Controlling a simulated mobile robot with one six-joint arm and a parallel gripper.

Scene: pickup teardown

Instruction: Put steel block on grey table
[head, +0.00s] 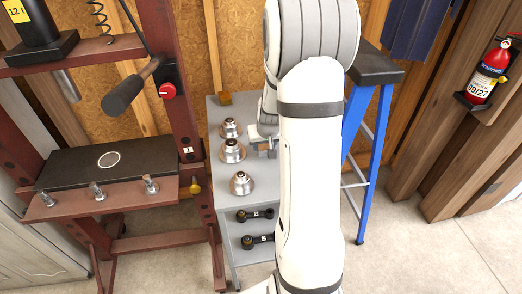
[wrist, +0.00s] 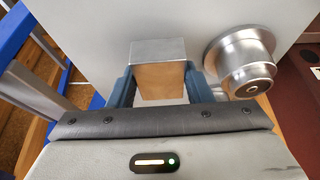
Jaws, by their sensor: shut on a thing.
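The steel block (wrist: 158,50) is between the two blue-grey fingers of my gripper (wrist: 160,84) in the wrist view. Its top face is bright metal and its near side reflects a brown tone. My gripper is shut on it. The grey table (wrist: 105,40) spreads behind and below the block; I cannot tell whether the block touches it. In the head view the grey table (head: 262,184) stands in the middle, and my gripper (head: 264,146) is over its right part, mostly hidden behind my arm.
Several round metal hubs (head: 241,183) stand along the table's left side; one hub (wrist: 242,62) is close right of my gripper. A red press (head: 180,90) stands left, a blue-legged stand (head: 372,150) right.

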